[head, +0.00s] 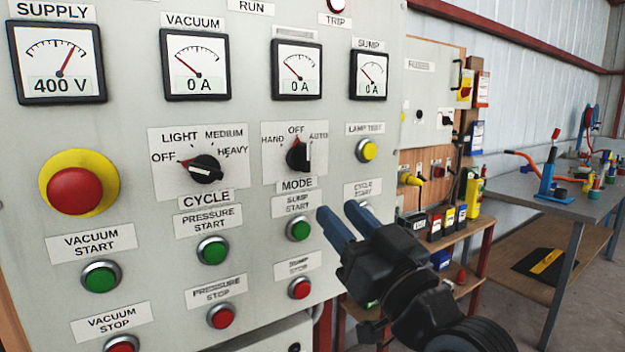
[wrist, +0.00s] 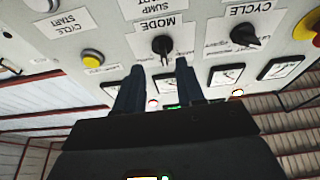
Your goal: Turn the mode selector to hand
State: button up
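The mode selector (head: 298,155) is a black rotary knob on the grey panel, with HAND at its left, OFF above and AUTO at its right. Its red mark points up at OFF. In the wrist view, which shows the panel upside down, the mode selector (wrist: 162,45) appears just beyond and between the fingertips. My gripper (head: 338,209) is open and empty, with two blue fingers apart. In the head view it is below and right of the knob, not touching it, and covers part of the panel near the CYCLE START label. My gripper also shows in the wrist view (wrist: 160,68).
The cycle selector (head: 205,168) is left of the mode selector. The sump start button (head: 298,229) is below it and the yellow lamp test button (head: 367,150) is to its right. A red emergency button (head: 76,191) sits far left. A workbench (head: 560,200) stands at right.

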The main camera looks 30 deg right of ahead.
aim_at(308, 163)
jog(key=shift+t, duration=0.3)
jog(key=x, duration=0.3)
jog(key=r+p+x, duration=0.1)
jog(key=x, duration=0.2)
jog(key=p+x, duration=0.1)
jog(key=x, duration=0.3)
jog(key=shift+s+r, duration=0.3)
jog(key=shift+s, duration=0.15)
grip_shut()
